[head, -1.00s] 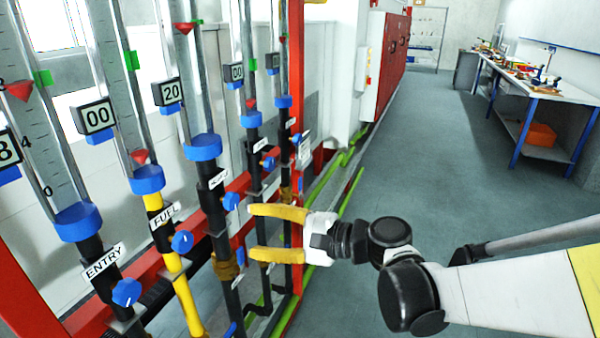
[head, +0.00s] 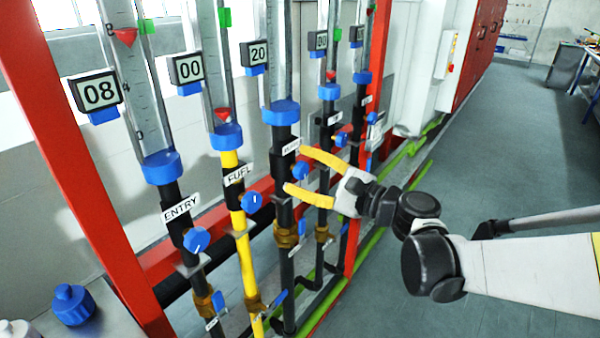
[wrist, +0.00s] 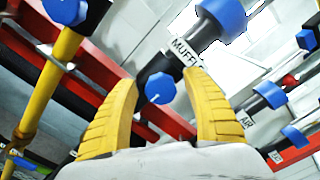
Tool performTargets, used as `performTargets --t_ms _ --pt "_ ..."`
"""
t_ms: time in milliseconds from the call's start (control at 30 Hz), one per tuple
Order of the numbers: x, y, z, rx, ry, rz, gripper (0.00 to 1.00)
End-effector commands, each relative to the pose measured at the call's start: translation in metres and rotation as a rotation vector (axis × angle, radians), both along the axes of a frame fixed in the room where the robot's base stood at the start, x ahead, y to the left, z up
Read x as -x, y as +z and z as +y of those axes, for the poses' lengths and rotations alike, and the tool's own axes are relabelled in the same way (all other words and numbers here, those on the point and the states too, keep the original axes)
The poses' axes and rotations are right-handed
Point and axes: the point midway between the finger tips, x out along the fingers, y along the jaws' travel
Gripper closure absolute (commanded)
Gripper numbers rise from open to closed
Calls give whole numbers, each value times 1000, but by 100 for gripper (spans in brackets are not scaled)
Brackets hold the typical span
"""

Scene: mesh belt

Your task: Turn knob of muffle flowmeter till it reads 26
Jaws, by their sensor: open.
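The muffle flowmeter is the third column from the left in the head view, with a blue collar (head: 281,112) and a display (head: 257,54) reading 20. Its blue knob (head: 301,171) sits below the label. In the wrist view the MUFFLE label (wrist: 186,52) is partly covered by a yellow finger, and the knob (wrist: 159,88) with a white pointer line shows between the fingertips. My gripper (head: 296,169) is open, its two yellow fingers on either side of the knob in the picture. I cannot tell whether they touch it.
The ENTRY flowmeter (head: 158,166) reads 08, and the FUEL flowmeter (head: 227,136) with a yellow pipe reads 00. Further AIR flowmeters stand close on the right. A red frame post (head: 70,150) stands at left.

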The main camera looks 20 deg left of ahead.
Motion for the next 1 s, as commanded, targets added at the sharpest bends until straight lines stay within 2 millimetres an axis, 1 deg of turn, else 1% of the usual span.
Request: performTargets --t_ms 233,267,300,367,400,433,767,1000 --pt "-1 0 1 1 -1 0 42" --pt "-1 0 1 1 -1 0 47" --pt "-1 0 1 1 -1 0 59" --pt "-1 0 1 1 -1 0 77" --pt "-1 0 1 1 -1 0 90" --pt "-1 0 1 1 -1 0 95" --pt "-1 0 1 5 -1 -10 96" --pt "-1 0 1 39 -1 -92 96"
